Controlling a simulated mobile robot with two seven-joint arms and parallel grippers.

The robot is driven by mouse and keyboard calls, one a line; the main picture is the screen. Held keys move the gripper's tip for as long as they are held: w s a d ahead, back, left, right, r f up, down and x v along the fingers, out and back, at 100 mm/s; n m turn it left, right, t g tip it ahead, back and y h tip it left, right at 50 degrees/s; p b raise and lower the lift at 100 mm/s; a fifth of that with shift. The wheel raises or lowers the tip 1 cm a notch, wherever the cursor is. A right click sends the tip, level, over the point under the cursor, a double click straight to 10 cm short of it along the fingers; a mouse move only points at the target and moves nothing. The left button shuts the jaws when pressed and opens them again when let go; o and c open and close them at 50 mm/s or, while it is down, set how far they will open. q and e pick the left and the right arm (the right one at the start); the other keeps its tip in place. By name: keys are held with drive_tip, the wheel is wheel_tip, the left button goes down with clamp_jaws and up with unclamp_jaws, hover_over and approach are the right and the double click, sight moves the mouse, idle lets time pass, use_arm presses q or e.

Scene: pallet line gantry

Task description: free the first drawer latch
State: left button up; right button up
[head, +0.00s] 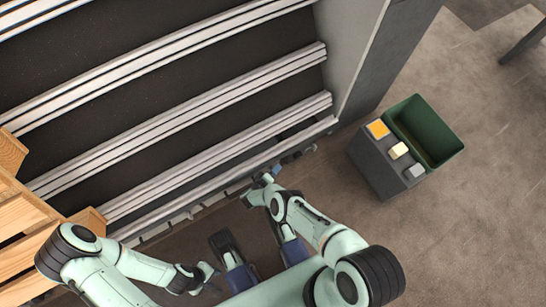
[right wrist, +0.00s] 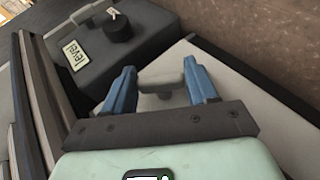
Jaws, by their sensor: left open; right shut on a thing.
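In the right wrist view, a pale grey latch (right wrist: 162,78) with a flat, T-shaped head stands between the two blue fingers of my right gripper (right wrist: 161,86). In the head view, my right gripper (head: 272,172) is at the front edge of the rail structure, and the latch is too small to make out there. My left gripper (head: 210,277) is open and empty, low in the picture and apart from the rails.
A dark panel with a black knob (right wrist: 118,28) and a "level" label (right wrist: 75,57) lies beside the latch. Long metal rails (head: 200,107) fill the upper left. Wooden pallets (head: 30,225) stand at left. A green bin (head: 445,150) and grey box (head: 378,170) stand on open floor at right.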

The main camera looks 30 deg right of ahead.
drive_tip(key=shift+y, duration=0.3)
drive_tip(key=y, duration=0.2)
drive_tip(key=m+g+y, duration=0.1)
drive_tip(key=y, duration=0.2)
drive_tip(key=shift+w+d+r, duration=0.1)
drive_tip(key=shift+d+r, duration=0.05)
drive_tip(key=m+y, duration=0.1)
drive_tip(key=y, duration=0.2)
drive_tip(key=shift+y, duration=0.3)
use_arm(q)
drive_tip(key=shift+w+r, duration=0.2)
drive_tip(key=shift+w, duration=0.25)
use_arm(e)
drive_tip(key=shift+y, duration=0.4)
drive_tip(key=shift+c, duration=0.2)
drive_tip(key=o, duration=1)
drive_tip(key=shift+g, duration=0.3)
